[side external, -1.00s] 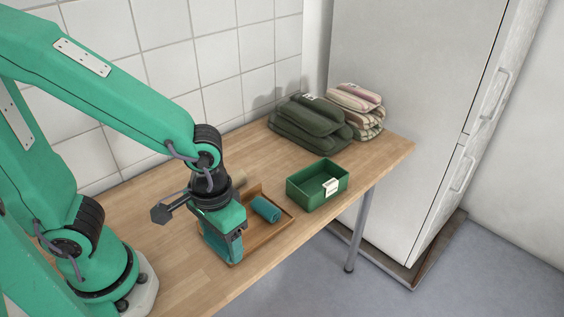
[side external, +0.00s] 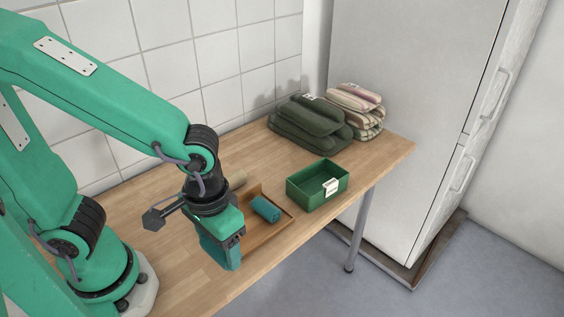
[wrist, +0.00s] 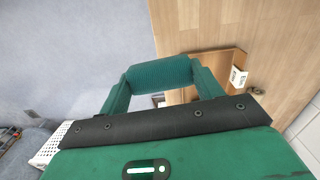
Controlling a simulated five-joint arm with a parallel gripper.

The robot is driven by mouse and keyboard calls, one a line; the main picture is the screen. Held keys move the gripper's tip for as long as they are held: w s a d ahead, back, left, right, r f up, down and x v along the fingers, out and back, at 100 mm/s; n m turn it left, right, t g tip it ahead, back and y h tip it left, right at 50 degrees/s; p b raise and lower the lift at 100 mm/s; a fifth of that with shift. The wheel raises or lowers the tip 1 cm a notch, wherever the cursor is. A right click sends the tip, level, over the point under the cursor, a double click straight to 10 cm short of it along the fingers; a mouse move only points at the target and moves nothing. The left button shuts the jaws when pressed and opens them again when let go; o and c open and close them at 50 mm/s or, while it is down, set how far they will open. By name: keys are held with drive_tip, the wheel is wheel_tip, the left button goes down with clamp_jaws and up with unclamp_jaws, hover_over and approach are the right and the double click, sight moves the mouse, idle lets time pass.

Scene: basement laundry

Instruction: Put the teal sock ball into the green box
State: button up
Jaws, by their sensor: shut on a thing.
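The teal sock ball (wrist: 160,74) is a ribbed roll between the two green fingers of my gripper (wrist: 160,86) in the wrist view. My gripper is shut on it, with a finger at each end. In the side view my gripper (side external: 224,257) points down at the near left edge of the wooden tray, and the held roll is hard to tell from the fingers. A second teal roll (side external: 266,208) lies in the tray, apart from my gripper. The green box (side external: 309,197) stands open on the table right of the tray, with a white label on its front.
The wooden tray (side external: 286,224) sits near the table's front edge. A beige rolled thing (side external: 238,180) is partly hidden behind my gripper. Folded dark green cloths (side external: 308,125) and striped cloths (side external: 362,108) lie at the back right. Bare table (side external: 265,167) shows behind the tray.

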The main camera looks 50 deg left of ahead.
drive_tip(key=w+d+n, duration=0.2)
drive_tip(key=w+n, duration=1.4)
drive_tip(key=w, duration=1.1)
drive_tip(key=shift+w+r, duration=0.15)
drive_tip(key=shift+w, duration=0.1)
drive_tip(key=shift+a, duration=0.15)
hover_over(316, 191)
wheel_tip(316, 191, down, 7)
drive_tip(key=shift+f, duration=2)
drive_tip(key=shift+f, duration=0.2)
